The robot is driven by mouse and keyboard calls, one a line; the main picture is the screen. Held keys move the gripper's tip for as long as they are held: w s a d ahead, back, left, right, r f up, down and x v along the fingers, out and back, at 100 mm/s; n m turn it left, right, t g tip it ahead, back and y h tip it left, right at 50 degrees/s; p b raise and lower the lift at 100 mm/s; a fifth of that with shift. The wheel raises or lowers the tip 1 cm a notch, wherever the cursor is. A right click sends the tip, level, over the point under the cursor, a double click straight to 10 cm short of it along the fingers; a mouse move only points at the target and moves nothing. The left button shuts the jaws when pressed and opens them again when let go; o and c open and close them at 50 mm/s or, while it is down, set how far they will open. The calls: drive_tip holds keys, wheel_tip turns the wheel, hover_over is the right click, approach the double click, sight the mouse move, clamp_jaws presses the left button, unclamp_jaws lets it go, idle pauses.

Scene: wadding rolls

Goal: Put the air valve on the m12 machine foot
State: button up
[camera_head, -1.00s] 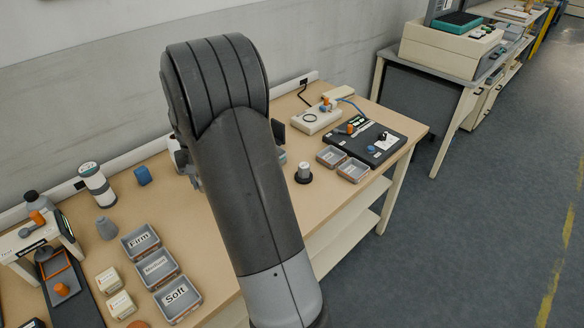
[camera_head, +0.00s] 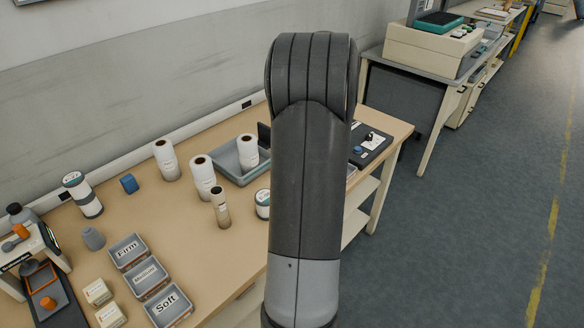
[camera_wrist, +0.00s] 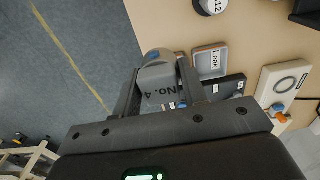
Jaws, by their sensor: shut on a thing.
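My gripper (camera_wrist: 158,92) is shut on a grey rounded piece marked NO. 4 (camera_wrist: 157,80) with a blue top, seen in the wrist view. I cannot tell for certain that this is the air valve. The piece is held over the table's edge, with floor to its left. A round light-topped part on a black base, its label ending in 12 (camera_wrist: 210,5), is cut off at the top of the wrist view. It looks like the m12 machine foot and stands apart from my gripper. In the head view my arm hides the gripper and this part.
A tray labelled Leak (camera_wrist: 210,48) lies close to the held piece, beside a dark board (camera_wrist: 228,86). A pale box with a ring (camera_wrist: 284,82) is farther right. In the head view, several white rolls (camera_head: 166,160) and a grey-blue tray (camera_head: 230,166) stand left of my arm.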

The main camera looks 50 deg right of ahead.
drive_tip(key=w+a+f, duration=0.1)
drive_tip(key=w+f, duration=0.1)
drive_tip(key=w, duration=0.1)
drive_tip(key=w+a+f, duration=0.1)
drive_tip(key=w+f, duration=0.1)
drive_tip(key=w, duration=0.2)
drive_tip(key=w+a+f, duration=0.1)
drive_tip(key=w+f, duration=0.1)
drive_tip(key=w, duration=0.1)
drive_tip(key=shift+w+f, duration=0.35)
drive_tip(key=shift+f, duration=0.05)
drive_tip(key=shift+w+f, duration=0.1)
drive_tip(key=shift+f, duration=1.95)
drive_tip(key=shift+f, duration=0.15)
drive_tip(key=o, duration=1.1)
